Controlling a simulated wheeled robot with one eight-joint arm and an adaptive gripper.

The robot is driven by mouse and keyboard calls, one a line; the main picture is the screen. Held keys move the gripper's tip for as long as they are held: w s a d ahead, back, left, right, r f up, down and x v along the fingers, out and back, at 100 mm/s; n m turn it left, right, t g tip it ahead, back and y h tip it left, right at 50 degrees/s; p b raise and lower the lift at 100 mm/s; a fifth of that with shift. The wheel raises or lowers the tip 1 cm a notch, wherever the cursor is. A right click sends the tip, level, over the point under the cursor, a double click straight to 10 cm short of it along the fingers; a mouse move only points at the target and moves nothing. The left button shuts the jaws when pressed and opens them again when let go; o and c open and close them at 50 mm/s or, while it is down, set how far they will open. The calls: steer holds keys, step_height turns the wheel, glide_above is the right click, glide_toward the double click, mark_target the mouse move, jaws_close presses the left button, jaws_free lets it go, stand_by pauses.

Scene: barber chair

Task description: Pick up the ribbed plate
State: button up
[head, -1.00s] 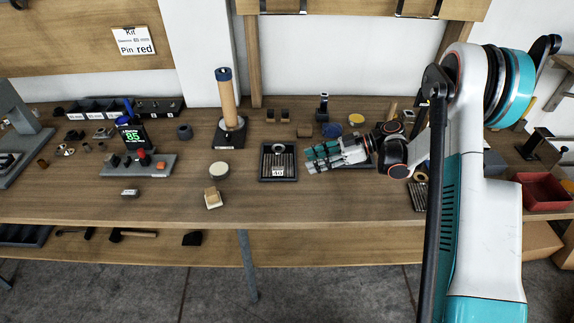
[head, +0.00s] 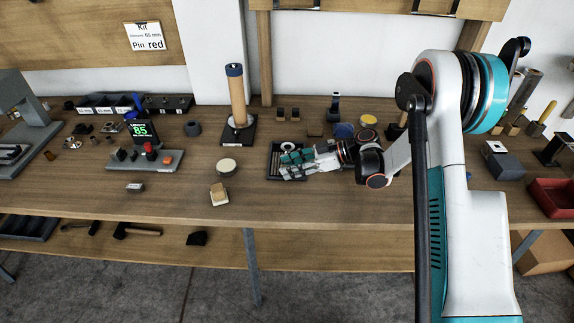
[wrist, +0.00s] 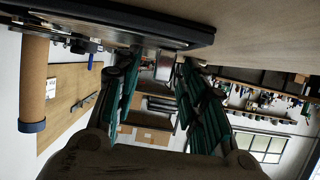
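A dark tray (head: 273,162) stands on the workbench near the middle of the head view, with ribbed grey strips inside it that look like the ribbed plate. My gripper (head: 287,161) reaches in from the right, and its teal and grey fingers cover much of the tray. In the wrist view my gripper (wrist: 162,66) has its two fingers apart. A dark tray-like edge (wrist: 110,20) lies along the top of that view, and a small metallic piece shows between the fingertips. I cannot tell whether the fingers touch anything.
A wooden cylinder on a stand (head: 237,98) rises left of the tray. A round pale-topped piece (head: 226,166) and a small wooden block (head: 218,195) lie at front left. A blue cylinder (head: 343,131) stands behind my gripper. The bench front below the tray is clear.

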steer(key=shift+c, duration=0.5)
jaws_close()
steer(key=shift+r, duration=0.1)
steer(key=shift+r, duration=0.1)
